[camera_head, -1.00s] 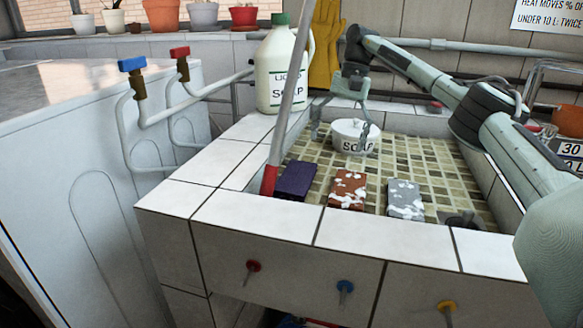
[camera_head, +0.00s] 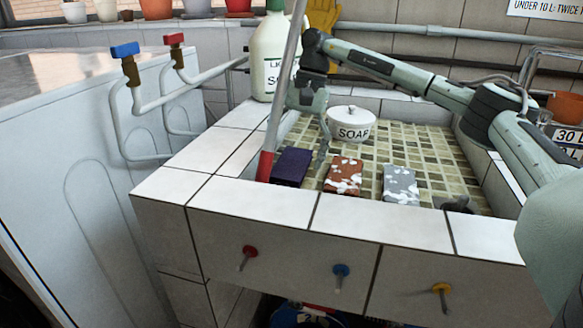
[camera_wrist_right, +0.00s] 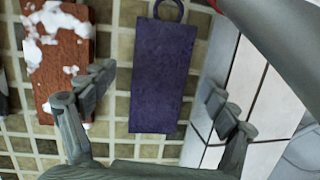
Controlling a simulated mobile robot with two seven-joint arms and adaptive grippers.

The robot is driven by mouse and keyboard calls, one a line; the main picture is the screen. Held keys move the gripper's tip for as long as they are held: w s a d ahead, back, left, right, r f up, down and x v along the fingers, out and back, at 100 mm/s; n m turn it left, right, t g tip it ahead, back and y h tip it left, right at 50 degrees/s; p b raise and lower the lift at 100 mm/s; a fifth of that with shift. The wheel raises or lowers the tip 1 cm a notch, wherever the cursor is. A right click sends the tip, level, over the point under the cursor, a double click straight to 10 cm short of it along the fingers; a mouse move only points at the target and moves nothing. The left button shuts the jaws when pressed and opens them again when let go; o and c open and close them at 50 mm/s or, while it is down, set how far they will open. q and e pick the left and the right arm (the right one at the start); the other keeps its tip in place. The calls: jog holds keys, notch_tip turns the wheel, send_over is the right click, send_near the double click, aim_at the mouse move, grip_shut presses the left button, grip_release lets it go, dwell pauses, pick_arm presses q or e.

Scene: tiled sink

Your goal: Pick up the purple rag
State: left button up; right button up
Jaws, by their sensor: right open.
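The purple rag (camera_head: 291,166) lies in the tiled sink (camera_head: 410,134) at its near left, partly behind a leaning pole in the head view. In the right wrist view the rag (camera_wrist_right: 163,75) lies flat, with a dark loop at its top. My right gripper (camera_head: 304,150) is above the rag in the head view. The wrist view shows its two fingers (camera_wrist_right: 158,95) spread wide, one on either side of the rag, with nothing between them gripped. My left gripper is not in view.
A red-brown foamy block (camera_head: 343,175) and a grey one (camera_head: 401,184) lie to the right of the rag. A white soap pot (camera_head: 351,124) stands behind. The grey pole with a red end (camera_head: 265,167) leans close on the left. A soap jug (camera_head: 270,62) stands at the back left.

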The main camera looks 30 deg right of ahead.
jog(key=shift+x, duration=0.8)
jog(key=shift+c, duration=0.6)
jog(key=c, duration=1.3)
jog(key=shift+o, duration=0.2)
